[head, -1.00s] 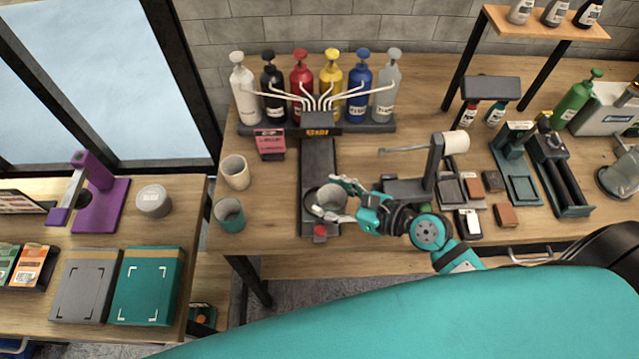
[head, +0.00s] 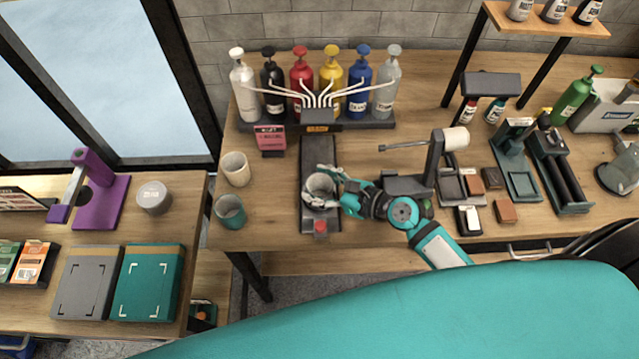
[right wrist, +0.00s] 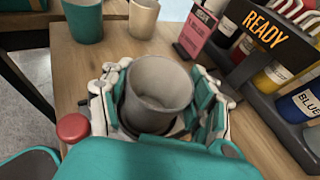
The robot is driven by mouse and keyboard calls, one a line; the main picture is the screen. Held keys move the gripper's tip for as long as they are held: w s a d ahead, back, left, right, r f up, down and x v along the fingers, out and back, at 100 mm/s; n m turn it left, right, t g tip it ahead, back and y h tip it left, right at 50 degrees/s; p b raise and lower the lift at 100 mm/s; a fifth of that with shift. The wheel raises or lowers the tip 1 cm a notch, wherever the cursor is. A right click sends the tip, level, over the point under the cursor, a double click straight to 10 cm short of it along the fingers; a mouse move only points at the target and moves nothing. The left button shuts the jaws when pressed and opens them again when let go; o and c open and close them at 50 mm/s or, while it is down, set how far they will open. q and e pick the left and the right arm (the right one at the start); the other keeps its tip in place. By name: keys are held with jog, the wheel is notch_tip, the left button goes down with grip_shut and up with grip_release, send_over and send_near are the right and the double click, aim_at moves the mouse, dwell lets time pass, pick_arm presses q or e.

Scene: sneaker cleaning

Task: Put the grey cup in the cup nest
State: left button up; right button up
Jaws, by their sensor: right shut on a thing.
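The grey cup (head: 319,186) stands upright over the near part of the dark dispenser base (head: 318,155). My right gripper (head: 320,190) is shut on it, with fingers around its sides. In the right wrist view the grey cup (right wrist: 158,88) is between the fingers, its open, empty mouth facing up. A dark round rim, which looks like the cup nest (right wrist: 180,131), shows around the cup's lower part. The fingers hide much of the rim, so I cannot tell whether the cup is fully seated. My left gripper is not in view.
A red button (head: 320,226) is at the base's near end. A cream cup (head: 236,169) and a teal cup (head: 230,212) stand to the left. Colored pump bottles (head: 302,80) line the back. A post with a white roll (head: 456,139) stands right of the base.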

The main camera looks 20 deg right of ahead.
jog(key=o, duration=0.9)
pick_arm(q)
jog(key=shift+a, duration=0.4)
pick_arm(e)
jog(key=shift+o, duration=0.4)
jog(key=shift+r, duration=0.1)
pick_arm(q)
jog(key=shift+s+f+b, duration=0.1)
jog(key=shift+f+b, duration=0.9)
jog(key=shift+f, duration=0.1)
pick_arm(e)
jog(key=v, duration=1.2)
jog(key=shift+r, duration=0.1)
